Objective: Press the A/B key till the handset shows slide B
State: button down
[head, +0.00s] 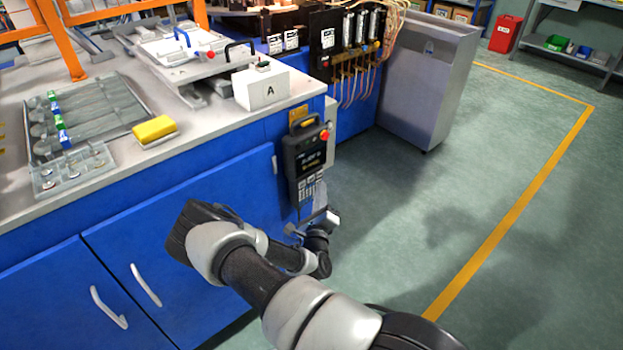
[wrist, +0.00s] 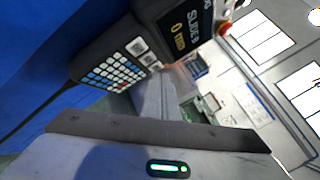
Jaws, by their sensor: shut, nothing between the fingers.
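The dark handset (head: 304,150) hangs upright on the end of the blue bench, with a red button at its top corner. Its screen (wrist: 184,30) reads "SLIDE" above or beside a yellow line; I cannot make out the slide letter. In the wrist view its keypad (wrist: 113,72) has rows of blue and white keys, with larger white keys (wrist: 143,53) beside them. I cannot read which is the A/B key. My gripper (wrist: 168,76) is shut and empty, its fingers pointing towards the handset close to the larger keys. I cannot tell whether they touch. In the head view my gripper (head: 319,193) partly covers the handset's lower end.
A yellow sponge-like block (head: 154,129), a clear tray (head: 75,174) and a rack (head: 90,118) lie further left. A grey cabinet (head: 425,85) stands behind. The green floor to the right is clear.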

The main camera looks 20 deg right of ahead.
jog(key=s, duration=0.1)
jog(key=s+d+p, duration=0.1)
jog(key=s, duration=0.1)
jog(key=shift+s+d, duration=0.15)
jog(key=shift+s, duration=0.15)
jog(key=shift+r, duration=0.1)
dwell(0.5)
